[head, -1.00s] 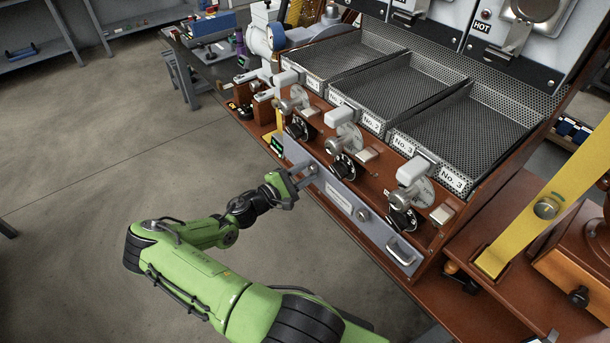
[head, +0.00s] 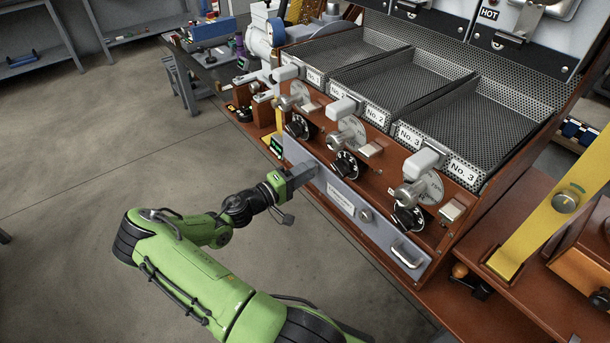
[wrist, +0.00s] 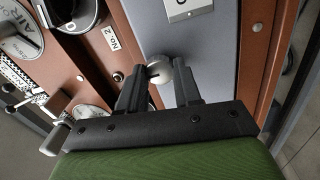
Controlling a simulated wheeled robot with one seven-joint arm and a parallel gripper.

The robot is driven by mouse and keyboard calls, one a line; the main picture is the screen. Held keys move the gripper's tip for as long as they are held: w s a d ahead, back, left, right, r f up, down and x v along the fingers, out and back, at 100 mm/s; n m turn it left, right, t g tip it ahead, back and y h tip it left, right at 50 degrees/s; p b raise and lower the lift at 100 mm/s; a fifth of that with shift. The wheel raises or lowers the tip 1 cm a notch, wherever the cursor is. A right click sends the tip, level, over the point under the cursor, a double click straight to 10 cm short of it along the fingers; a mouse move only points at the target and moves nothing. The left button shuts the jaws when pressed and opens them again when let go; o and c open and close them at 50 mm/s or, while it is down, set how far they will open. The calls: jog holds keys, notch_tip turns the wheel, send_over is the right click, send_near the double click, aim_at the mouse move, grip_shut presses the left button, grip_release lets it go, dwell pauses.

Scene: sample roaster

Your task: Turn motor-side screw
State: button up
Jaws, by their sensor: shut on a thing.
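A second round silver screw (head: 366,215) sits farther right on the same panel, uncovered.
Black dials (head: 346,165) and silver levers (head: 347,133) stick out just above the panel. A metal handle (head: 407,252) is at the panel's right end. A yellow strap (head: 535,232) stands at the right. Open floor (head: 90,220) lies to the left.

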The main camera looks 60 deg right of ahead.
jog(key=shift+m, duration=0.3)
jog(key=o, duration=1)
jog(key=shift+o, duration=0.2)
jog(key=p+v, duration=0.2)
jog(key=v, duration=1.3)
jog(key=shift+a, duration=0.4)
jog(key=shift+w, duration=0.1)
